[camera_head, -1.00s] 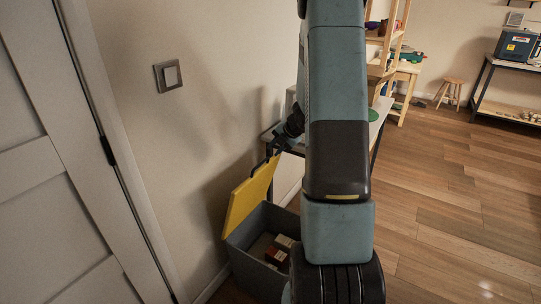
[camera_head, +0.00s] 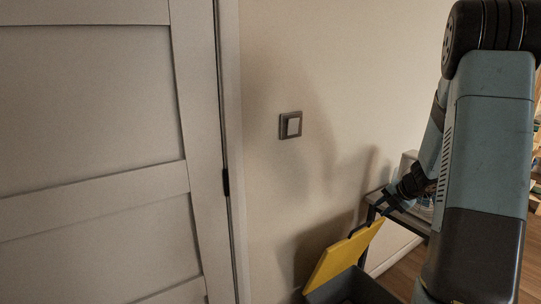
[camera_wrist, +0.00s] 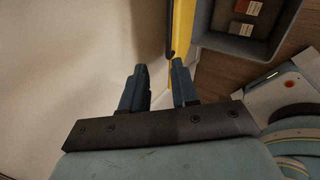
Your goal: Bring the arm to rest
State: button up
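My gripper (camera_head: 389,203) hangs beside the wall, just above the raised yellow lid. In the wrist view my gripper (camera_wrist: 158,75) has its two fingers apart with only pale wall between them, so it is open and empty. The yellow lid (camera_head: 345,257) of a grey bin (camera_head: 352,291) stands up, tilted. In the wrist view the lid (camera_wrist: 181,30) shows edge-on, close by the right finger; I cannot tell if they touch. My arm fills the right of the head view.
The grey bin (camera_wrist: 232,42) holds small red-and-white boxes (camera_wrist: 245,14). Wooden floor lies at the right.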

jog(key=s+a+r+n+g, duration=0.1)
jog(key=s+a+r+n, duration=0.5)
jog(key=a+r+n, duration=0.4)
jog(key=s+a+r+n, duration=0.6)
jog(key=r+n, duration=0.2)
jog(key=n, duration=0.4)
jog(key=s+a+r+n+h, duration=0.1)
jog(key=s+a+r+n, duration=0.1)
jog(key=s+n, duration=0.8)
jog(key=s+a+r+n+h, duration=0.2)
jog(key=s+r+n, duration=0.2)
jog(key=s+n, duration=0.6)
jog(key=n, duration=0.4)
jog(key=shift+a+r+t, duration=0.25)
jog(key=shift+a+t, duration=0.05)
jog(key=shift+a, duration=0.05)
jog(key=shift+o, duration=0.4)
jog(key=shift+o, duration=0.9)
jog(key=shift+w, duration=0.1)
